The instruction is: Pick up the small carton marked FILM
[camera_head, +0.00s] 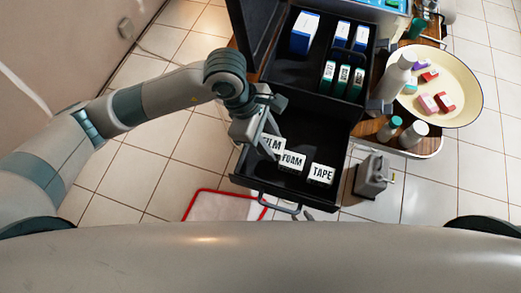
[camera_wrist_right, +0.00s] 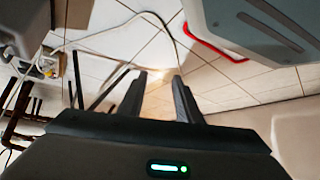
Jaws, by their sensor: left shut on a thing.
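The small white carton marked FILM (camera_head: 273,143) is at the left of the open black drawer in the head view. My left gripper (camera_head: 266,146) reaches down onto it from the upper left and is shut on it. The fingers hide part of the carton's left side. Whether it is clear of the drawer floor, I cannot tell. The FOAM carton (camera_head: 292,162) stands close beside it, and the TAPE carton (camera_head: 321,174) is further right. My right gripper (camera_wrist_right: 158,80) is open and empty in the right wrist view, above the tiled floor.
The drawer's front wall and handle (camera_head: 280,205) face me. An upper compartment (camera_head: 315,95) holds blue and green boxes. A grey device (camera_head: 371,176) is right of the drawer. A red-edged mat (camera_head: 222,207) lies on the floor.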

